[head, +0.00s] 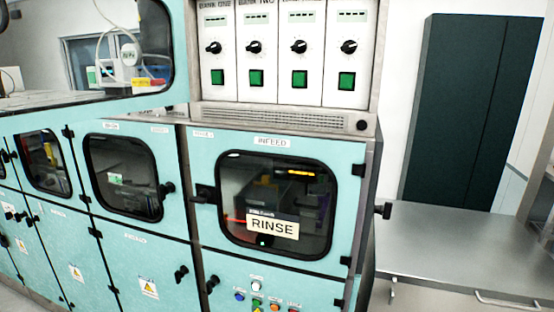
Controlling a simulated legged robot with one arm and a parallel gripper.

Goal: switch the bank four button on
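A control panel with white modules side by side stands at the top of the teal machine in the head view. Each module has a black knob and a square green button below it. The rightmost module, likely bank four, has its green button (346,81) under a black knob (349,47). The other green buttons (299,79) sit in a row to its left. Whether any button is lit or pressed I cannot tell. The label above the rightmost module is cut off at the top. My gripper is not in view.
Below the panel are a vented ledge (270,118) and an infeed door with a RINSE sign (272,227). Small coloured buttons (257,303) sit lower down. A steel table (450,245) and a dark cabinet (470,110) stand to the right. A black knob (383,211) juts out beside the table.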

